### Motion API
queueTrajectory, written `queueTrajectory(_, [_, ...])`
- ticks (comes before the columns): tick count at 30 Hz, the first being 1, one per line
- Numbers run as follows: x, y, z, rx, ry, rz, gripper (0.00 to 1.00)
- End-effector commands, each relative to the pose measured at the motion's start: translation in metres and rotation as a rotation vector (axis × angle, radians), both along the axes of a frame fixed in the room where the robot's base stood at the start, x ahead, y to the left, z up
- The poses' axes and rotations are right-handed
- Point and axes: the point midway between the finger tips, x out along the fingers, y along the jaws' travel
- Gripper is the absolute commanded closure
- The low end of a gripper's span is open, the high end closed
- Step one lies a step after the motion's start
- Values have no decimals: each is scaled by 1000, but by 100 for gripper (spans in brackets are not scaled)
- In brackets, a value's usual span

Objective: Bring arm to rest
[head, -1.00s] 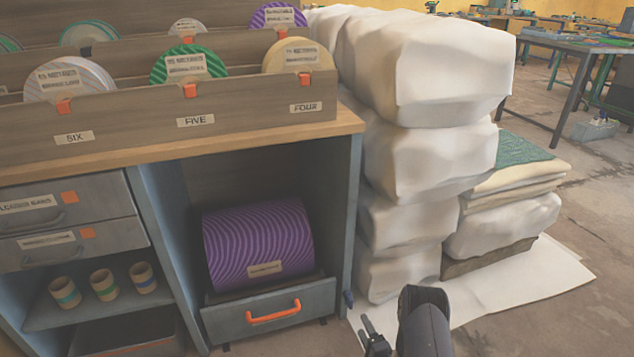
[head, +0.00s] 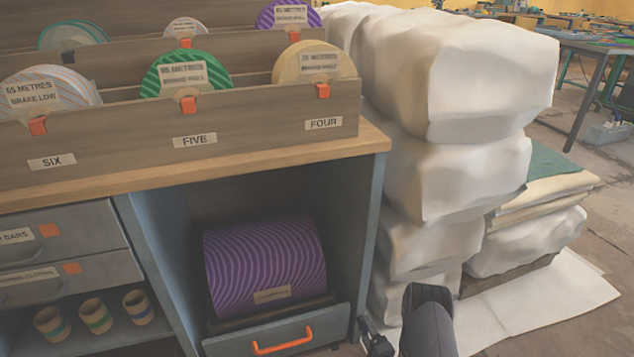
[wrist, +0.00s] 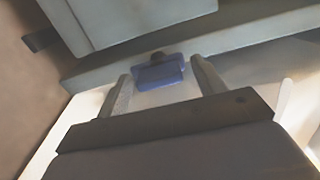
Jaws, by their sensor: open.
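My gripper (wrist: 160,84) is open in the wrist view, its two fingers spread apart. A small blue piece (wrist: 160,73) shows beyond and between the fingertips; I cannot tell whether it touches them. In the head view part of my dark arm shows at the bottom, right of the cabinet, with a bit of my gripper (head: 374,340) low beside the cabinet's right side panel. The fingertips are hidden there by the frame edge.
The cabinet (head: 368,240) stands close left, with a purple roll (head: 265,265) above a drawer with an orange handle (head: 282,342). White wrapped bundles (head: 455,175) are stacked close behind my arm. White sheets (head: 540,300) lie on the floor; bare floor is at right.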

Motion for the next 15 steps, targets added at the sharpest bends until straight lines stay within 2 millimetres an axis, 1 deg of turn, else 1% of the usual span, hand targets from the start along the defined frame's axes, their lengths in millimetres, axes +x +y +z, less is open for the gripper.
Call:
queueTrajectory(2, [-1,0,0,-2,-1,0,35])
queueTrajectory(5, [-1,0,0,-60,-19,0,35])
queueTrajectory(15, [-1,0,1,-291,-95,0,35])
